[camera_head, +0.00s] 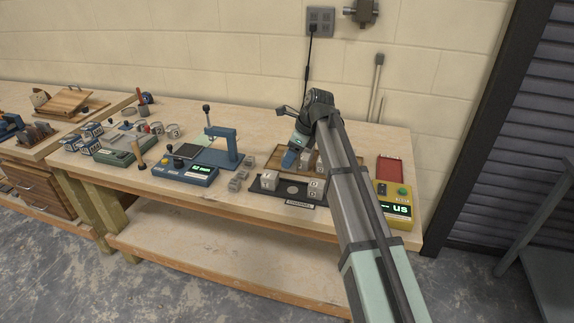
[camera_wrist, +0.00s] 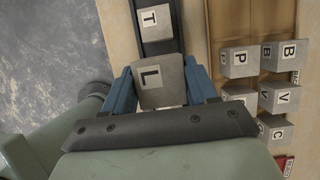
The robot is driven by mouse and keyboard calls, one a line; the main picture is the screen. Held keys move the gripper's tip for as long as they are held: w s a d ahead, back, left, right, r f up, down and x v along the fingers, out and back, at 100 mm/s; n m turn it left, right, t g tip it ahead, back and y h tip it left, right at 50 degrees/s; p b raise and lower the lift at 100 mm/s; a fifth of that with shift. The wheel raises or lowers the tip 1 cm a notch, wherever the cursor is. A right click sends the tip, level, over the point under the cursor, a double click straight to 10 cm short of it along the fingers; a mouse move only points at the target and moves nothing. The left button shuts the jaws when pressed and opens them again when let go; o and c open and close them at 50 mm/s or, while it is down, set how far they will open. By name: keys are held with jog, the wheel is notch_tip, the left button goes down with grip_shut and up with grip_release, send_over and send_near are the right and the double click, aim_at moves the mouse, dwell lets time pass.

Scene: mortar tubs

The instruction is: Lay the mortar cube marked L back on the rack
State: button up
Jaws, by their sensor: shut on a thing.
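My gripper (camera_head: 289,160) is over the bench; in the wrist view its blue fingers (camera_wrist: 164,84) are shut on the grey cube marked L (camera_wrist: 162,78). The L faces the camera. The cube looks larger than the cube marked T (camera_wrist: 154,20), which sits on the dark tray (camera_wrist: 160,48) beyond it. The wooden rack (camera_head: 262,161) is behind the dark tray (camera_head: 279,192) in the head view, partly hidden by my arm. In the wrist view the rack (camera_wrist: 212,18) is to the right of the held cube. I cannot tell the cube's height above the bench.
Cubes marked P (camera_wrist: 238,62), B (camera_wrist: 277,55), V (camera_wrist: 278,97) and C (camera_wrist: 273,131) are at the rack side, close to my right finger. A blue press (camera_head: 225,150) stands left of the tray. A yellow box (camera_head: 398,200) is at the right.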

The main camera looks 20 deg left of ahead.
jog(key=w+a, duration=0.7)
jog(key=w, duration=0.6)
jog(key=shift+w+a+f, duration=0.1)
jog(key=shift+f, duration=4.5)
jog(key=shift+f, duration=0.15)
jog(key=o, duration=1.2)
jog(key=shift+o, duration=0.2)
jog(key=v, duration=1.2)
